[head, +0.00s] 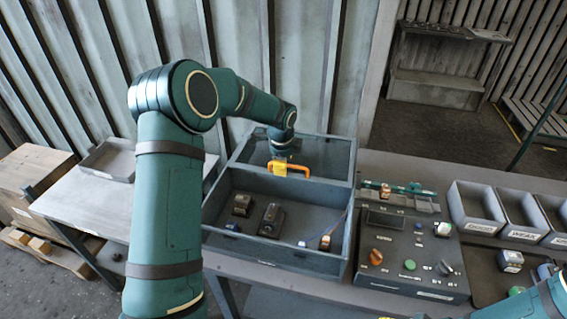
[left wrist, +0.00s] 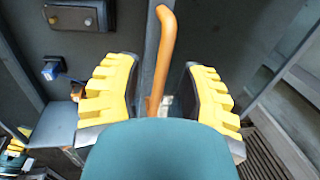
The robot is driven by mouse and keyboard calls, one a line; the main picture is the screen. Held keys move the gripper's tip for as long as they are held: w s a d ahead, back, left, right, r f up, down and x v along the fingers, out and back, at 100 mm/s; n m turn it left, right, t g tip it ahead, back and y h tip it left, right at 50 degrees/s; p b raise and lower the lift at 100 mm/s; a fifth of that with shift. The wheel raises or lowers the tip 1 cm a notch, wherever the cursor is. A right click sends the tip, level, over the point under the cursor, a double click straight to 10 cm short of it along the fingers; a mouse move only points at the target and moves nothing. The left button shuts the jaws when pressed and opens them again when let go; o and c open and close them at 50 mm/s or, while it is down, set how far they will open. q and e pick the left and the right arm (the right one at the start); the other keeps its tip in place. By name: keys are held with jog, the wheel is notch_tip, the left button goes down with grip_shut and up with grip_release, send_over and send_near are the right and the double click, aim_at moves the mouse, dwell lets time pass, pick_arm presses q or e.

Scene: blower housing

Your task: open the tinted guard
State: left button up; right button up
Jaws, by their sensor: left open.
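The tinted guard (head: 325,153) appears as a dark grey panel in the back part of the blower housing (head: 290,262); I cannot tell how far open it stands. An orange handle (head: 298,169) is at the guard's front edge, and it also shows in the left wrist view (left wrist: 165,50). My left gripper (head: 279,170) is at the handle. In the left wrist view its two yellow-padded fingers (left wrist: 160,92) are spread apart, with the handle between them and a gap on both sides.
The front part of the housing is uncovered and holds several small parts, among them a dark block (head: 271,220). A control box (head: 415,262) with knobs and buttons stands right of the housing. Grey bins (head: 478,212) stand farther right. A shallow tray (head: 108,163) lies on the left.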

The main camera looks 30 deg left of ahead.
pick_arm(q)
jog(key=shift+r, duration=0.15)
notch_tip(320, 180, up, 12)
jog(key=s, duration=0.2)
jog(key=shift+d+f, duration=0.25)
jog(key=shift+d, duration=0.05)
jog(key=shift+s, duration=0.1)
